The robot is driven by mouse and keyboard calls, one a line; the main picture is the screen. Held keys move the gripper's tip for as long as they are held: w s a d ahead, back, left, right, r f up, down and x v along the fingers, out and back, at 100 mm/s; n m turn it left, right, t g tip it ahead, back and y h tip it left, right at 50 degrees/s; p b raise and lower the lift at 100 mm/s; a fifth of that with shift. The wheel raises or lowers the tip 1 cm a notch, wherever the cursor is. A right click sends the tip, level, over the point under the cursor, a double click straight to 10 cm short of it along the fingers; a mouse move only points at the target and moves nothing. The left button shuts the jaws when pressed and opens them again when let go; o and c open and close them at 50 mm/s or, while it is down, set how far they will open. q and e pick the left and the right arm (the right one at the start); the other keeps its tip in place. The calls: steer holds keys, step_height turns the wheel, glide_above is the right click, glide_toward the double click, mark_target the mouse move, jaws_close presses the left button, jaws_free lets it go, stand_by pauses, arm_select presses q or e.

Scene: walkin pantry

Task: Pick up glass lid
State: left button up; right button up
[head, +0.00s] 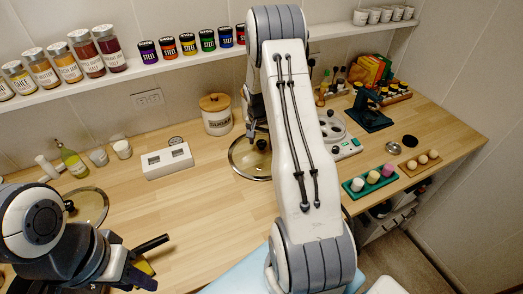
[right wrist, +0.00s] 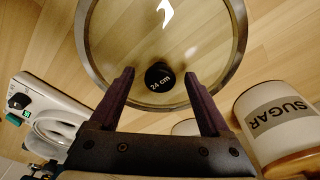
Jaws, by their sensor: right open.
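A round glass lid (head: 236,165) with a metal rim and a black knob lies on the wooden counter, partly hidden by my right arm. In the right wrist view the lid (right wrist: 100,72) shows its knob (right wrist: 160,77), marked "24 cm". My right gripper (right wrist: 158,78) is open, its two fingertips on either side of the knob in that view, with nothing gripped. In the head view the right gripper (head: 257,133) is partly hidden. A second glass lid (head: 92,204) lies at the left. My left gripper (head: 146,262) is low at the left, beside something yellow.
A white sugar canister (head: 217,115) stands behind the lid; it also shows in the right wrist view (right wrist: 278,115). A white block (head: 167,161) is left of the lid. A white appliance (head: 338,135) is to the right. Bare counter lies in front left.

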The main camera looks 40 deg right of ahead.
steer(key=shift+c, duration=0.3)
jaws_close()
steer(key=shift+r, duration=0.1)
stand_by(1.0)
